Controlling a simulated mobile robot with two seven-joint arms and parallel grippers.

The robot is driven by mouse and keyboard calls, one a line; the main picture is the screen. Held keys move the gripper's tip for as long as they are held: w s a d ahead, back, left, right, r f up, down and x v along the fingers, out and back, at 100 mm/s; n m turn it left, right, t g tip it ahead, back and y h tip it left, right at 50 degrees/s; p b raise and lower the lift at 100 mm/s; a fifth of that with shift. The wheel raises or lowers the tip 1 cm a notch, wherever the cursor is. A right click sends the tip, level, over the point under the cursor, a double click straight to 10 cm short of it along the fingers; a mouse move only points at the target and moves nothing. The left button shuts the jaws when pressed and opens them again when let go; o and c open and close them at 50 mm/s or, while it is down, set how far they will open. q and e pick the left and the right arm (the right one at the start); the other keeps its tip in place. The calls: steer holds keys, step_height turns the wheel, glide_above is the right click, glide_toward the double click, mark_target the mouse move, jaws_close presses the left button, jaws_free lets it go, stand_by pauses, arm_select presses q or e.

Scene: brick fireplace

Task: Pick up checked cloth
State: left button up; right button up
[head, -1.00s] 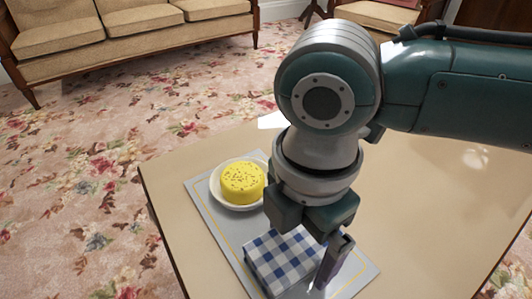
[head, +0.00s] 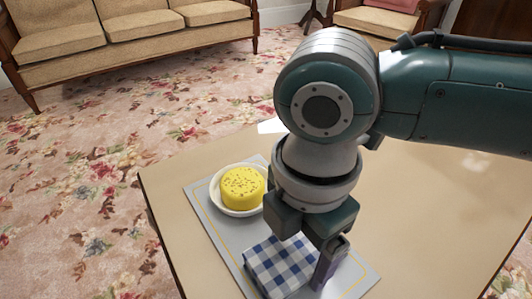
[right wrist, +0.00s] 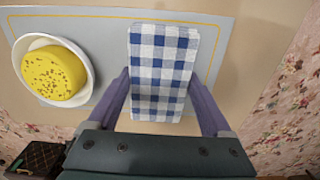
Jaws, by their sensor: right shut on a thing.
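The blue-and-white checked cloth (head: 278,266) is a folded, thick block at the near end of a grey mat (head: 211,225). In the right wrist view the cloth (right wrist: 161,62) lies between the two purple fingers of my right gripper (right wrist: 160,80). The right gripper is shut on the cloth's sides from above. In the head view the gripper body hides part of the cloth's right side, and only one finger shows clearly. The cloth appears to rest on the mat. My left gripper is in neither view.
A white plate (head: 219,205) with a yellow speckled cake (head: 242,186) stands on the mat beyond the cloth. The beige table (head: 420,215) is clear to the right. A sofa (head: 130,38) and armchair (head: 378,20) stand across the floral carpet (head: 80,170).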

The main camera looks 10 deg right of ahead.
step_height(320, 180, up, 21)
steer(key=p, duration=1.2)
step_height(320, 180, up, 25)
steer(key=m+p, duration=1)
steer(key=p, duration=0.8)
glide_above(299, 248)
steer(key=w+d, duration=0.2)
steer(key=d, duration=0.2)
steer(key=d+r+m+p, duration=0.2)
steer(key=r+m+p, duration=0.55)
steer(key=r, duration=0.65)
steer(key=d+r+m+p, duration=0.2)
steer(key=r+m+p, duration=0.2)
steer(key=r+p, duration=0.8)
steer(key=s+r+p, duration=0.3)
steer(key=r+p, duration=1.5)
steer(key=s+r+p, duration=0.3)
steer(key=r+p, duration=1.5)
steer(key=r, duration=0.1)
steer(key=shift+p, duration=0.35)
